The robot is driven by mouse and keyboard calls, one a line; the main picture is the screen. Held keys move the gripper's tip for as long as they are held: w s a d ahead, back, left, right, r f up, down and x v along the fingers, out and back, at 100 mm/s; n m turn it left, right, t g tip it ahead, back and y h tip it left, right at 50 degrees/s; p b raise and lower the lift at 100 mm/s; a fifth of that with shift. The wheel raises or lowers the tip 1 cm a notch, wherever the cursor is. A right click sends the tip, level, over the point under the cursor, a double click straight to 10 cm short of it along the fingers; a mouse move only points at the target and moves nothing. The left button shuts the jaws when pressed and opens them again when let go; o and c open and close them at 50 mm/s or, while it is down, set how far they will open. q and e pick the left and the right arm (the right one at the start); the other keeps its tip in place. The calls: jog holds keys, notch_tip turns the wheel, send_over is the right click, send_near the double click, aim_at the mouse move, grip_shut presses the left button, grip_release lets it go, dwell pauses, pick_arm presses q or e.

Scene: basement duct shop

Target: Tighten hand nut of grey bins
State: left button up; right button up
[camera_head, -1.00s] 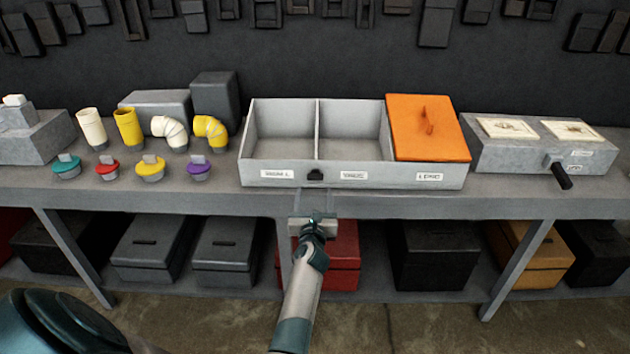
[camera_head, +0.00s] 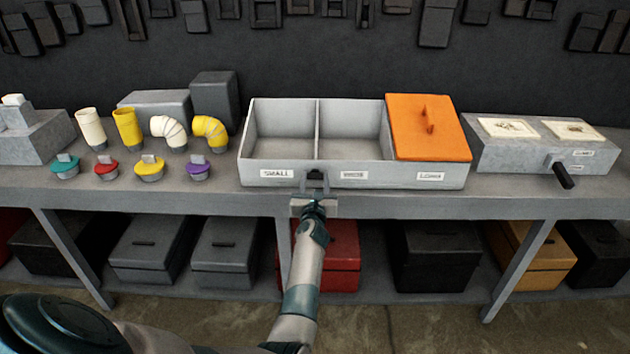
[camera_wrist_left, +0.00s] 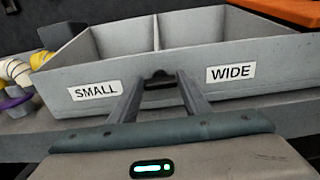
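The grey bins (camera_head: 266,181) stand at the front of the bench, with two open, empty-looking compartments and an orange lid (camera_head: 430,140) over the right one. A small black hand nut (camera_head: 315,174) sits on the front wall between the two left labels. It also shows in the left wrist view (camera_wrist_left: 158,76), between the labels SMALL and WIDE. My left gripper (camera_head: 315,189) points at it from the front. In the left wrist view the two fingers (camera_wrist_left: 159,80) are apart, one on each side of the nut, with no clear contact. My right gripper is out of view.
Several coloured caps, including a purple one (camera_head: 198,168), and pipe pieces like a yellow elbow (camera_head: 211,130) stand left of the bins. A grey box with a black handle (camera_head: 563,176) stands right. Lidded boxes, including a red one (camera_head: 343,262), fill the lower shelf.

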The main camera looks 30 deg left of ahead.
pick_arm(q)
jog(key=c, duration=0.5)
jog(key=shift+m, duration=0.5)
jog(key=m+p, duration=0.1)
jog(key=m, duration=0.2)
jog(key=shift+d, duration=0.1)
jog(key=m+p, duration=0.2)
jog(key=m, duration=0.2)
jog(key=shift+m, duration=0.4)
jog(key=m+p, duration=0.2)
jog(key=m, duration=0.3)
jog(key=shift+w+d+f, duration=0.1)
jog(key=shift+f+m+p, duration=0.15)
jog(key=shift+m+p, duration=0.35)
jog(key=shift+m, duration=1.7)
